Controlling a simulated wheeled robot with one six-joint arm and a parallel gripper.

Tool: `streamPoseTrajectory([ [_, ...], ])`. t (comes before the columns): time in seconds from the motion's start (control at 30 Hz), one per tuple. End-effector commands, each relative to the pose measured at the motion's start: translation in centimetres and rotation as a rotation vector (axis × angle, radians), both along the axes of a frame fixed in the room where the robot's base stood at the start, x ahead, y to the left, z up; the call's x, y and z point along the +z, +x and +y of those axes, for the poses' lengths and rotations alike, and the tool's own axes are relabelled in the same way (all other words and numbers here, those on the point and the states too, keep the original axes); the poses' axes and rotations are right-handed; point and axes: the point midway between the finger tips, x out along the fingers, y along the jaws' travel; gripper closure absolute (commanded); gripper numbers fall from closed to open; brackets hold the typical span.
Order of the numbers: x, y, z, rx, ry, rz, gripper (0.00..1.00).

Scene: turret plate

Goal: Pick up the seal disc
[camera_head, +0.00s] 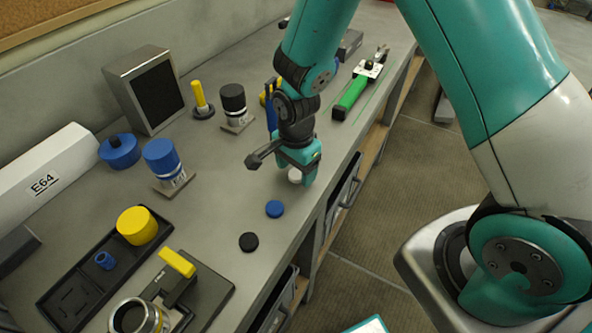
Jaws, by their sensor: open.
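Three small discs lie in a row near the bench's front edge: a white disc (294,175), a blue disc (274,209) and a black disc (249,242). Which one is the seal disc is not marked. My gripper (294,172) points down over the white disc, with its teal fingers apart. The white disc shows between the fingers and is partly hidden by them. I cannot tell whether the fingers touch it. The blue and black discs lie clear of my gripper.
Blue-topped (161,157) and black-topped (233,101) cylinders stand behind my gripper. A green-handled tool (350,94) lies to the right. The bench around the discs is clear.

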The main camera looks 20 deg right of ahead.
Motion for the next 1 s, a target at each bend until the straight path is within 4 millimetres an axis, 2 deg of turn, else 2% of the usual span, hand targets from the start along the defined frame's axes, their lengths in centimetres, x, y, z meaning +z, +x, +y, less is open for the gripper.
streamPoseTrajectory([
  [0.1, -0.70, -0.02, -0.02, 0.000, 0.000, 0.000, 0.31],
  [0.33, -0.79, 0.00, -0.01, 0.000, 0.000, -0.001, 0.33],
  [0.5, -0.77, -0.01, -0.01, 0.000, 0.000, -0.001, 0.72],
  [0.57, -0.76, -0.01, -0.01, 0.000, 0.000, -0.001, 0.83],
  [1.0, -0.43, 0.02, 0.00, 0.000, 0.001, -0.002, 0.84],
])
